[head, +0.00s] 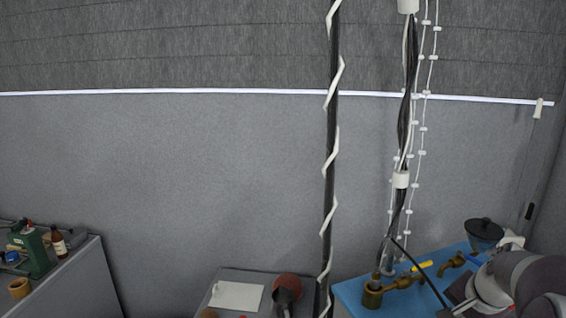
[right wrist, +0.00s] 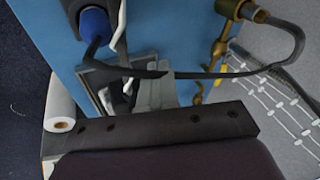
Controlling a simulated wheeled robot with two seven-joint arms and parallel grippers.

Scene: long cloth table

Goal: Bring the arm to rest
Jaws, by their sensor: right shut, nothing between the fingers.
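My right arm comes into the head view at the lower right, over the blue-topped table (head: 350,293). My right gripper (right wrist: 152,88) shows in the right wrist view as grey fingers beyond a dark bar, shut with nothing between them. It is above or beside the blue surface (right wrist: 170,40); the gap cannot be judged. A black cable crosses in front of the fingers. My left arm and gripper are in neither view.
Brass taps (head: 404,281) and a dark-lidded pot (head: 485,232) stand on the blue table. A wrapped pole (head: 331,150) and hanging cables (head: 405,120) rise nearby. A grey table with a white sheet (head: 236,296) and a left cabinet (head: 85,280) stand along the wall.

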